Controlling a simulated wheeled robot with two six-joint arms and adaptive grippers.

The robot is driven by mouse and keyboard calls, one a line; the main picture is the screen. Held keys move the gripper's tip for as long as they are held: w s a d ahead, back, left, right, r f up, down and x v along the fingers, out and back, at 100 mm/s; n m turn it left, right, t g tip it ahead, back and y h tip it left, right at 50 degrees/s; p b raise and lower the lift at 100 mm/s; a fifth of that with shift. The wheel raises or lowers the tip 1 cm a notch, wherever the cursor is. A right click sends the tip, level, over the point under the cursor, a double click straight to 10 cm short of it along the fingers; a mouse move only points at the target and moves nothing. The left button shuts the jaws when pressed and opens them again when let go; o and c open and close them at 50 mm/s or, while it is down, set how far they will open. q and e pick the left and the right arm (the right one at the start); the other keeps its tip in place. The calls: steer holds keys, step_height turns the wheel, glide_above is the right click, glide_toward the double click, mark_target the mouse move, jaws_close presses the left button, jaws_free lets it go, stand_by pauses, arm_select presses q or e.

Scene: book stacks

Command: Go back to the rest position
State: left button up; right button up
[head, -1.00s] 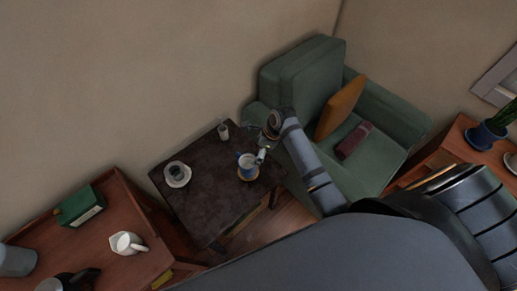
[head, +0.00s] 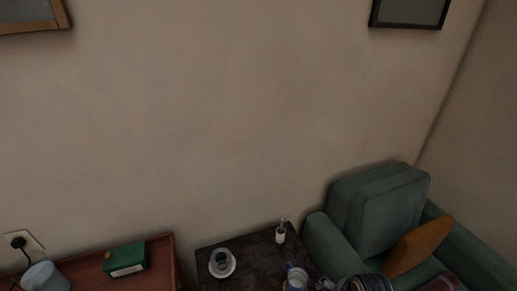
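Only a small part of my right arm shows, at the bottom edge of the head view. The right gripper (head: 326,284) is partly cut off there, just right of a blue-and-white mug (head: 297,278) on the dark side table (head: 250,262). I cannot tell whether its fingers are open or shut, or whether they touch the mug. My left gripper is out of view.
The table also bears a cup on a saucer (head: 222,263) and a small white container (head: 280,235). A green armchair (head: 375,215) with an orange cushion (head: 418,246) stands right. A wooden cabinet (head: 160,262) with a green box (head: 126,259) is left. Wall fills the top.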

steer(key=s+d+r+n+h, duration=0.1)
steer(key=s+d+r+n, duration=0.1)
steer(key=s+r+n, duration=0.55)
step_height(320, 180, down, 31)
steer(key=s+d+n+g, duration=0.1)
steer(key=s+d+n, duration=0.1)
steer(key=d, duration=0.1)
steer(key=s+f+g, duration=0.1)
steer(key=s+f, duration=1.3)
steer(key=s, duration=0.3)
steer(key=shift+s+d, duration=0.4)
